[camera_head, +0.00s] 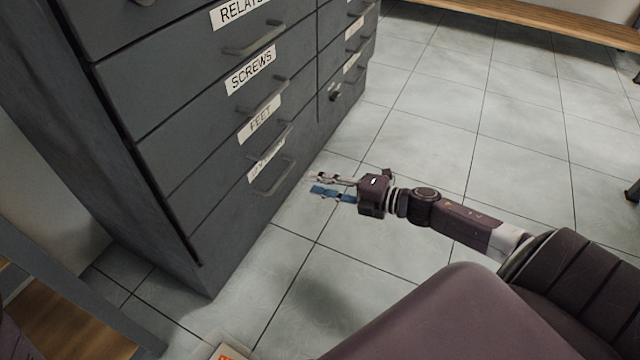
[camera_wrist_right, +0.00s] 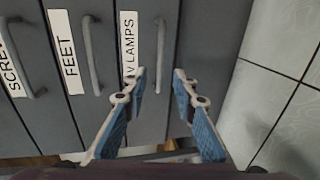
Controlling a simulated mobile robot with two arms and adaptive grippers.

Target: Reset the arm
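My right gripper (camera_head: 318,184) reaches in from the right in the head view, near the lowest drawer of a grey cabinet. In the right wrist view its blue-padded fingers (camera_wrist_right: 158,85) are spread apart with nothing between them. The drawer front labelled with a word ending in "V LAMPS" (camera_wrist_right: 150,100) is ahead of the fingers. Its handle (camera_wrist_right: 160,50) shows beyond and between the fingertips, and the gripper is not closed on it. My left gripper is not in view.
The grey drawer cabinet (camera_head: 160,110) stands on the left, its visible drawers shut, with labels such as SCREWS (camera_head: 250,70) and FEET (camera_head: 259,120). Pale tiled floor (camera_head: 450,110) is clear to the right. A wooden bench (camera_head: 540,18) is at the back. Something with orange print (camera_head: 228,352) lies at the bottom edge.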

